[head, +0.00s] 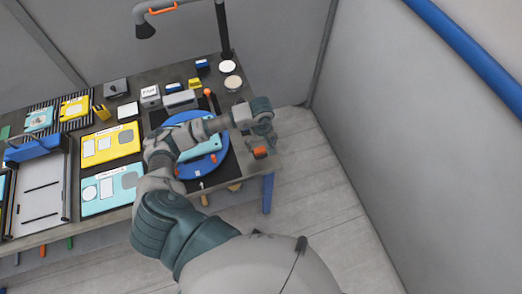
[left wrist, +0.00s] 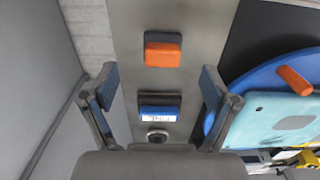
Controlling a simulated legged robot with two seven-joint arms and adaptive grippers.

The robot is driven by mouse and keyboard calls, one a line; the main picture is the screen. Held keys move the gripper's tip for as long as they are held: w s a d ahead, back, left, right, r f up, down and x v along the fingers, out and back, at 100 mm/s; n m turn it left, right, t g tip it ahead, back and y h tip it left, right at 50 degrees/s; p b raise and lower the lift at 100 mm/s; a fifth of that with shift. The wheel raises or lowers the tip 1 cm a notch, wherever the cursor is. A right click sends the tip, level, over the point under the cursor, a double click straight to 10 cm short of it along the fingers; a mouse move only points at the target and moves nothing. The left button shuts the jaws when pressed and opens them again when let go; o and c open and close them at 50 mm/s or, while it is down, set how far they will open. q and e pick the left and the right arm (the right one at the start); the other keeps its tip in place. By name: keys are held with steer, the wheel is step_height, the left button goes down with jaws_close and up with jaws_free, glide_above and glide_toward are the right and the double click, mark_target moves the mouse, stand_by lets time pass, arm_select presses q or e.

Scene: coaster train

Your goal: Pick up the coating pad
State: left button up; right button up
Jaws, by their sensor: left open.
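A block with an orange top on a dark base (left wrist: 163,54) lies on the grey table near its right end; it also shows in the head view (head: 260,152). A dark block with a blue band and a white label (left wrist: 158,108) lies close by, its print too small to read. I cannot tell for certain which is the coating pad. My left gripper (head: 264,132) is over the table's right end. Its open fingers (left wrist: 160,80) stand either side of the line of the two blocks, and nothing is held. My right gripper is not in view.
A blue round disc (head: 183,180) with a light-blue piece (head: 208,147) and orange pegs is beside the gripper, partly under my arm. Yellow (head: 110,145) and light-blue (head: 112,190) trays lie left. A lamp post (head: 222,28) stands at the back. Floor is clear right of the table.

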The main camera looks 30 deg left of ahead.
mark_target(260, 149)
arm_select(q)
steer(key=shift+a+f+p, duration=0.15)
steer(key=shift+a+f, duration=0.1)
steer(key=shift+f, duration=0.4)
steer(key=shift+a+f+p, duration=0.15)
steer(key=shift+a+f, duration=0.1)
steer(key=shift+f, duration=0.35)
steer(key=shift+a+f+p, duration=0.2)
steer(key=shift+f+p, duration=0.35)
steer(key=shift+f, duration=0.6)
steer(key=shift+w+d+f, duration=0.1)
steer(key=shift+d+f, duration=0.05)
steer(key=shift+f, duration=0.3)
steer(key=shift+w+d+f, duration=0.1)
steer(key=shift+f, duration=0.35)
steer(key=shift+d+f, duration=0.1)
steer(key=shift+c, duration=0.5)
steer(key=c, duration=1.2)
steer(key=shift+a, duration=0.25)
steer(key=shift+c, duration=0.3)
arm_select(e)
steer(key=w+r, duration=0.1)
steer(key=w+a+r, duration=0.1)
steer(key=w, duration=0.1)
